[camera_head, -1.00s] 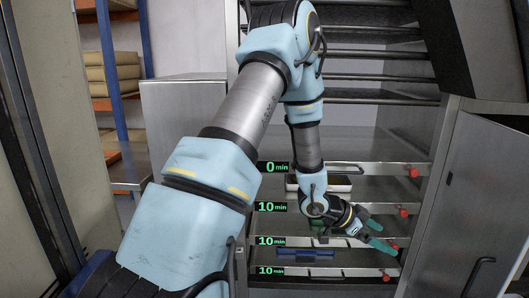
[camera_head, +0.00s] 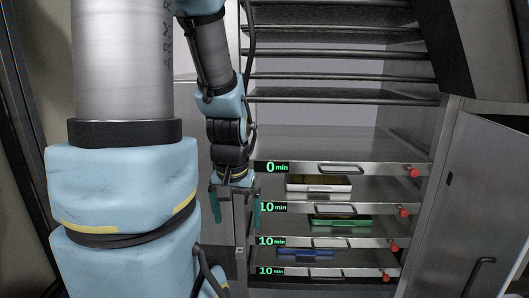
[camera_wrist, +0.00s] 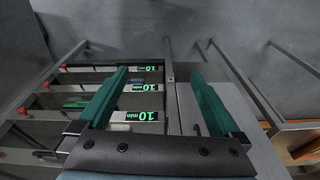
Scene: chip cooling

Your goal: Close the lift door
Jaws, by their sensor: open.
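A grey metal door (camera_head: 488,190) with a dark handle stands at the right of the tray cabinet, swung outward. A narrow upright metal edge (camera_head: 240,245) stands at the cabinet's left side, perhaps another door seen edge-on. The frames do not label which one is the lift door. My gripper (camera_head: 236,212) points down at this upright edge, its two green fingers apart and empty. In the wrist view my gripper (camera_wrist: 158,75) has the metal edge (camera_wrist: 170,85) showing between its fingers. I cannot tell whether they touch it.
The cabinet has several shelves with green time labels, handles and red knobs (camera_head: 414,173). White (camera_head: 320,188), green (camera_head: 340,221) and blue (camera_head: 305,252) trays sit inside. Shelf bars (camera_head: 340,76) cross above. My arm covers much of the left side.

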